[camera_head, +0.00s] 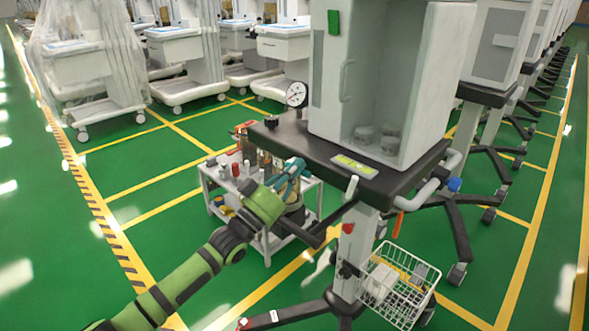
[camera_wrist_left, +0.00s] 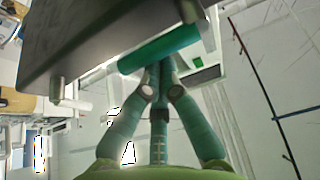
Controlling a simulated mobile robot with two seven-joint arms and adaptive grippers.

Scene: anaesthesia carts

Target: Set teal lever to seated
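My left gripper (camera_head: 291,169) comes in from the left at the near left edge of the dark cart top, with its teal fingers stretched toward the cart. In the left wrist view a teal lever (camera_wrist_left: 160,48) lies as a slanting teal bar close beside the dark slab edge. The fingers of my left gripper (camera_wrist_left: 160,66) converge at the bar's lower edge, at or very near contact. The fingertips are partly hidden there, so I cannot tell whether they close around the bar. In the head view I cannot tell the lever apart from the fingers. My right gripper is not in view.
The dark cart top (camera_head: 310,145) carries a grey cabinet (camera_head: 375,75) and a round gauge (camera_head: 297,94). A loaded side trolley (camera_head: 275,240) stands behind my gripper. A wire basket (camera_head: 400,285) hangs low on the cart's column. Green floor is clear at left.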

